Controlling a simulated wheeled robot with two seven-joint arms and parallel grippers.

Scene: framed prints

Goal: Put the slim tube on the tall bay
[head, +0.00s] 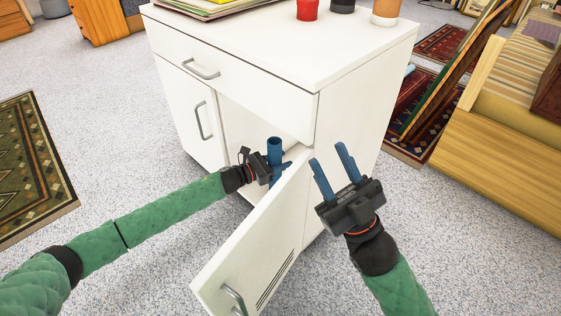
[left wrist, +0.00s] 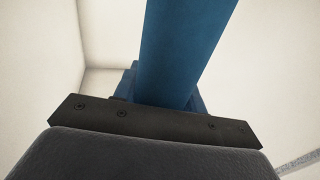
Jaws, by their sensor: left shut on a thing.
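A slim blue tube (head: 274,147) stands upright in my left gripper (head: 276,172). The gripper is shut on it, just inside the open right-hand compartment (head: 234,128) of the white cabinet. That compartment, which looks like the tall bay, is partly hidden by its door. In the left wrist view the tube (left wrist: 185,50) rises between the fingers, with pale walls around it. I cannot tell whether its lower end touches the compartment floor. My right gripper (head: 328,154) is open and empty, to the right of the open door.
The cabinet door (head: 262,240) stands swung open towards me, between my two arms. The drawer (head: 225,75) above and the left door (head: 190,110) are closed. A wooden bench (head: 500,150) is at the right.

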